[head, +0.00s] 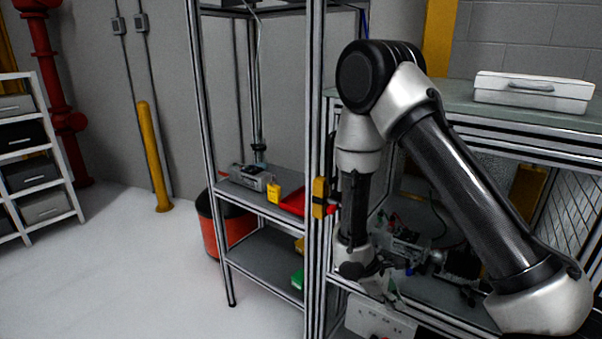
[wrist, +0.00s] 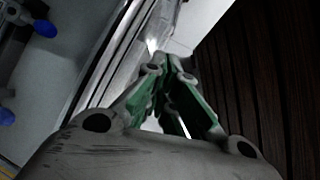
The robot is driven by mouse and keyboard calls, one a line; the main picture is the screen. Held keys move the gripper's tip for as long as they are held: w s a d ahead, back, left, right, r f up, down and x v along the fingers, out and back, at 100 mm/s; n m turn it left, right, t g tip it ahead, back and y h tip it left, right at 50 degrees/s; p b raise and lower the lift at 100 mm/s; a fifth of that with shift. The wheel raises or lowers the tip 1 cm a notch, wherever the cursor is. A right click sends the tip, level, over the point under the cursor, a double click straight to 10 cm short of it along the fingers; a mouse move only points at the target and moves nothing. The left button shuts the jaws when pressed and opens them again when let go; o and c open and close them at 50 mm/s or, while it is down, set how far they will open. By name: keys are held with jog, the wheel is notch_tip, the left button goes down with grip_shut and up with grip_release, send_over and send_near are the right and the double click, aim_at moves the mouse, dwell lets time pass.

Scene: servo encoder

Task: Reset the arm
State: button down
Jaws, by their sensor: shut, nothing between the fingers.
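My arm (head: 455,180) is bent, with its elbow high and its forearm hanging down in front of the metal-framed bench. My gripper (head: 388,296) is at the lower end, pointing down near the bench's lower front edge. In the wrist view my gripper (wrist: 172,66) has its green-sided fingers drawn together at the tips, with nothing held. A servo-like device (head: 462,264) with cables sits on the lower bench surface to the right of the gripper, partly hidden by my arm.
A white case (head: 532,90) stands on the bench top. A shelf rack (head: 252,199) to the left holds a grey device (head: 248,177), a yellow tag (head: 272,193) and a red tray (head: 293,204). An orange-red bin (head: 236,228) stands behind it. Open floor (head: 110,270) lies to the left.

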jog(key=s+d+r+m+t+y, duration=0.2)
jog(key=s+d+r+m, duration=0.1)
jog(key=r, duration=0.9)
jog(key=s+d+r+m+t+y, duration=0.1)
jog(key=s+d+r+m, duration=0.3)
jog(key=r, duration=0.9)
jog(key=s+d+r+m+t+y, duration=0.2)
jog(key=s+r+m, duration=0.4)
jog(key=s+r, duration=0.3)
notch_tip(320, 180, up, 4)
jog(key=shift+d+r+t+y, duration=0.2)
jog(key=shift+d+t+y, duration=0.1)
jog(key=shift+d+y, duration=0.55)
jog(key=shift+s+d, duration=0.1)
jog(key=shift+s, duration=0.05)
